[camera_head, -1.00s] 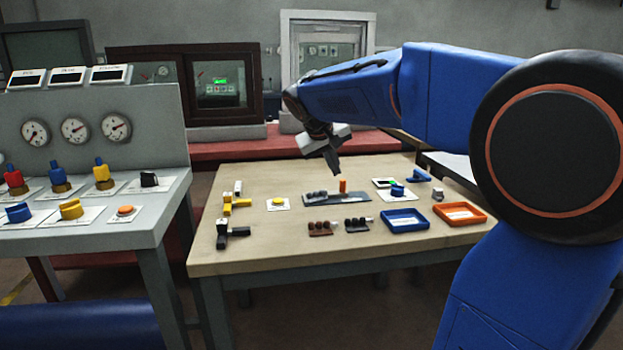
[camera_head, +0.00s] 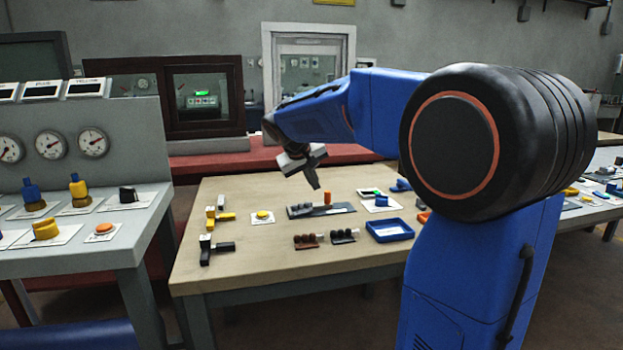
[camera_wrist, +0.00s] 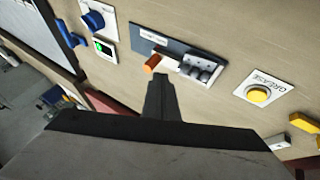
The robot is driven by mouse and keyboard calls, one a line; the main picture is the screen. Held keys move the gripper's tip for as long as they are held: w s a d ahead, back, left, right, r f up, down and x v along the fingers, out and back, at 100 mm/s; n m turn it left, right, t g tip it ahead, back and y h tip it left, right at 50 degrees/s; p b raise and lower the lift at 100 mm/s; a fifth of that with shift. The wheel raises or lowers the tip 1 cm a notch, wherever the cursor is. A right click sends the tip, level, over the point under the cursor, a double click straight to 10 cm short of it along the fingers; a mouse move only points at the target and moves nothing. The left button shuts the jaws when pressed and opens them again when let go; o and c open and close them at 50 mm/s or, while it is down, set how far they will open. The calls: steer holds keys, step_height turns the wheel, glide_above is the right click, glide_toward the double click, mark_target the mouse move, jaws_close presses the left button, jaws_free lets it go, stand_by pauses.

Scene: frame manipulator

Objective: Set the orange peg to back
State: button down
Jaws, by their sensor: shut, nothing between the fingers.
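The orange peg (camera_head: 327,197) stands upright on a dark plate (camera_head: 341,209) on the wooden table. Beside it on the same plate, to its left in the head view, is a grey block with dark round parts (camera_head: 300,210). My gripper (camera_head: 316,186) is above the table close to the peg, its fingers shut and empty, pointing down. In the wrist view the shut fingers (camera_wrist: 160,82) end just below the orange peg (camera_wrist: 152,63) in the picture. Whether they touch it I cannot tell.
A yellow button (camera_head: 263,215) on a white card lies left of the plate. A blue tray (camera_head: 390,230) is at the right front. A brown holder (camera_head: 306,241) and a black holder (camera_head: 344,235) stand in front.

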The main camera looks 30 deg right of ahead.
steer(key=shift+x, duration=2.7)
steer(key=shift+d, duration=0.1)
steer(key=shift+s+d, duration=0.25)
steer(key=shift+d, duration=0.55)
steer(key=shift+s+d, duration=0.25)
steer(key=shift+d, duration=0.55)
